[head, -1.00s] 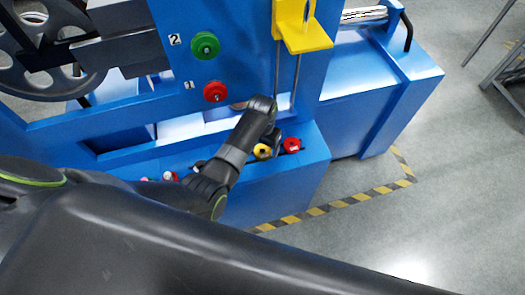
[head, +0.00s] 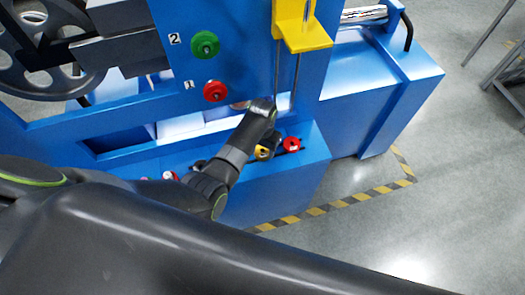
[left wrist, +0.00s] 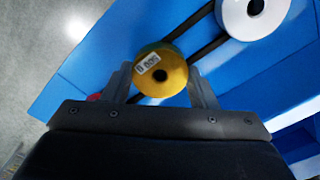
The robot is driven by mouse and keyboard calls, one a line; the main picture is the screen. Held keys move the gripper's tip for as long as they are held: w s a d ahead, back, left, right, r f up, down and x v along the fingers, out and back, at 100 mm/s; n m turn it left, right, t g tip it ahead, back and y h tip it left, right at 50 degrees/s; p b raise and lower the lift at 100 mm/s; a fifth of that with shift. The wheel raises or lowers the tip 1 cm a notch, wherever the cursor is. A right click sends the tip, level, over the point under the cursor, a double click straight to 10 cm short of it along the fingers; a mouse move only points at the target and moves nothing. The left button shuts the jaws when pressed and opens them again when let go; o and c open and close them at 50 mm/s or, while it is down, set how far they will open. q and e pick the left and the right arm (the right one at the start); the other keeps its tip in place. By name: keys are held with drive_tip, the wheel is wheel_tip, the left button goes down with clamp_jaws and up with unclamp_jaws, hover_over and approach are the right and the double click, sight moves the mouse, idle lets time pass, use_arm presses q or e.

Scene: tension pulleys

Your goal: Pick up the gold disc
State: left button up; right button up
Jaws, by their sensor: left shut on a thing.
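The gold disc (left wrist: 165,85) has a dark centre hole and a small white label. In the left wrist view it sits between the two fingers of my left gripper (left wrist: 160,82), which is shut on it. In the head view the gold disc (head: 262,153) shows small beside my left gripper (head: 268,145), partly hidden by it, at the slotted blue ledge (head: 270,190). I cannot tell whether the disc touches the ledge. My right gripper is not in view.
A red disc (head: 292,144) sits on the ledge just right of the gold one. A white disc (left wrist: 253,14) lies along the same slot. Green (head: 205,44) and red (head: 215,91) discs are on the blue panel above. A yellow bracket (head: 303,35) hangs above the ledge.

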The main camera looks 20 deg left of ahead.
use_arm(q)
drive_tip(key=shift+r, duration=0.1)
wheel_tip(320, 180, up, 10)
idle(0.6)
idle(0.5)
